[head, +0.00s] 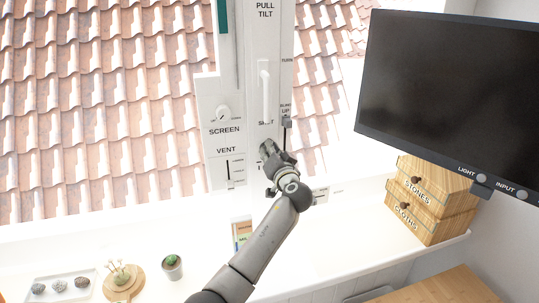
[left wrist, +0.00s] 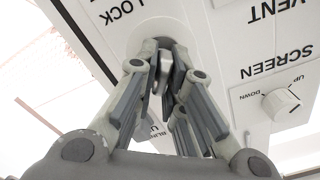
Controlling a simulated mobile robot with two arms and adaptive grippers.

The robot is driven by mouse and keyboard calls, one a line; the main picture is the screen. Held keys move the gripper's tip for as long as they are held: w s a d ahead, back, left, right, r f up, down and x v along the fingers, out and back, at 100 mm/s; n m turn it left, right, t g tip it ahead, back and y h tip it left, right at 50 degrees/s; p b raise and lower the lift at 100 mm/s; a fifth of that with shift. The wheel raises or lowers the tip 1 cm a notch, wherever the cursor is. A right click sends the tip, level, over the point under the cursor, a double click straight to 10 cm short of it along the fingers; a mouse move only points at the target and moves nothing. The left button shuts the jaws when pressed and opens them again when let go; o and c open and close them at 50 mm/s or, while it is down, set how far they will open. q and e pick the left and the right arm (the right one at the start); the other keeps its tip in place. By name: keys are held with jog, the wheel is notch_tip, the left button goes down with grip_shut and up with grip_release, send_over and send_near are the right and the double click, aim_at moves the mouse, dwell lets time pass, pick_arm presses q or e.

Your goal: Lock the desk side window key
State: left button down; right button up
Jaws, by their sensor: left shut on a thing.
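My left gripper (head: 268,150) is up against the white window frame, below the white handle (head: 265,90). In the left wrist view, its fingers (left wrist: 165,85) are closed on a small grey key (left wrist: 165,72) at a round fitting beside the word LOCK. The fingers cover much of the key, and I cannot tell its exact turn angle. In the head view the gripper hides the key and the lock. My right gripper is in neither view.
A SCREEN knob (head: 223,113) and a VENT slider (head: 229,172) sit left of the gripper; a blind switch (head: 287,122) is to its upper right. A black monitor (head: 450,85) and wooden drawers (head: 430,200) stand right. Plants and a stone tray (head: 40,296) are lower left.

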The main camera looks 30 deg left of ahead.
pick_arm(q)
jog(key=m, duration=0.2)
jog(key=shift+f+m, duration=0.1)
jog(key=shift+m, duration=0.3)
jog(key=m, duration=0.2)
jog(key=shift+d+m+p, duration=0.1)
jog(key=shift+m+p, duration=0.2)
jog(key=shift+m, duration=0.1)
jog(key=m, duration=0.2)
jog(key=m+p, duration=0.1)
jog(key=m, duration=0.1)
jog(key=shift+w+f+m+p, duration=0.1)
jog(key=shift+f+m+p, duration=0.1)
jog(key=shift+m+p, duration=0.15)
jog(key=shift+m, duration=0.25)
jog(key=c, duration=1.5)
grip_release()
jog(key=shift+c, duration=0.2)
jog(key=v, duration=1.2)
